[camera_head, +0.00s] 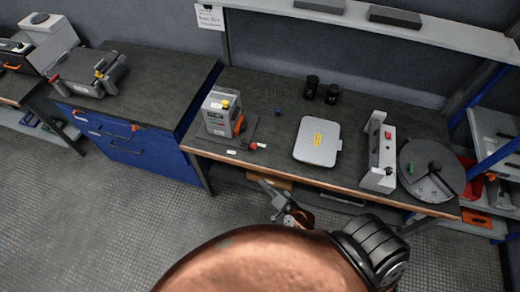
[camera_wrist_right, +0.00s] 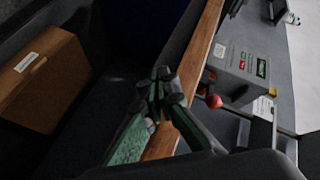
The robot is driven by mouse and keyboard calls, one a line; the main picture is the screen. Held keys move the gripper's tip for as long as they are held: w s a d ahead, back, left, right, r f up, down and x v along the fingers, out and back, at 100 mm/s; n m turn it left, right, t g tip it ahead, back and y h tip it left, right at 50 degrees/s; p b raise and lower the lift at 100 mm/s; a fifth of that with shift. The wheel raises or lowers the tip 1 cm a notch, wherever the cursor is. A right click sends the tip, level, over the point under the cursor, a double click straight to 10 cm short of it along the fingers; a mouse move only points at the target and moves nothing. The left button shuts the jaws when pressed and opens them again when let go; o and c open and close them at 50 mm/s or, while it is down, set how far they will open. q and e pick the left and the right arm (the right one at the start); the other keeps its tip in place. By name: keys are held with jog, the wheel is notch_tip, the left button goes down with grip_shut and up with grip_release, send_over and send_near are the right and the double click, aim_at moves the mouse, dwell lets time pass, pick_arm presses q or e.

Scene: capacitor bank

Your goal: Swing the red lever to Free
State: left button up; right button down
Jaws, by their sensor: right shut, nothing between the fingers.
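A grey device (camera_head: 218,116) with a yellow top part and an orange part on its side stands near the front edge of the workbench. A lever with a red ball knob (camera_head: 254,146) sticks out low at its right front. The wrist view shows the red knob (camera_wrist_right: 214,101) beside a grey box (camera_wrist_right: 240,68) with red and green labels; the label text is too small to read. My right gripper (camera_head: 277,205) is in front of the bench edge, apart from the knob. Its fingers (camera_wrist_right: 163,80) are shut and empty. My left gripper is out of view.
The wooden front edge (camera_wrist_right: 203,48) of the bench lies between my fingers and the knob. A brown box (camera_wrist_right: 45,75) sits below bench level. A grey flat case (camera_head: 317,141), an upright panel (camera_head: 379,152) and a round disc (camera_head: 432,170) stand to the right.

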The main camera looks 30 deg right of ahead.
aim_at(250, 144)
notch_tip(250, 144, up, 9)
jog(key=w+m+t, duration=0.3)
jog(key=d+m+h, duration=0.4)
jog(key=d+m, duration=0.1)
jog(key=d+m+h+b, duration=0.1)
jog(key=d+m+h, duration=0.1)
jog(key=m, duration=0.1)
jog(key=shift+s+d+r+g+h, duration=0.15)
jog(key=shift+d+r+g+h, duration=0.15)
jog(key=shift+r+h, duration=0.1)
jog(key=x, duration=1)
jog(key=a, duration=0.3)
jog(key=shift+s+a+b, duration=0.1)
jog(key=shift+a+b, duration=0.1)
jog(key=shift+b, duration=0.2)
jog(key=shift+a+f, duration=0.1)
jog(key=shift+a, duration=0.25)
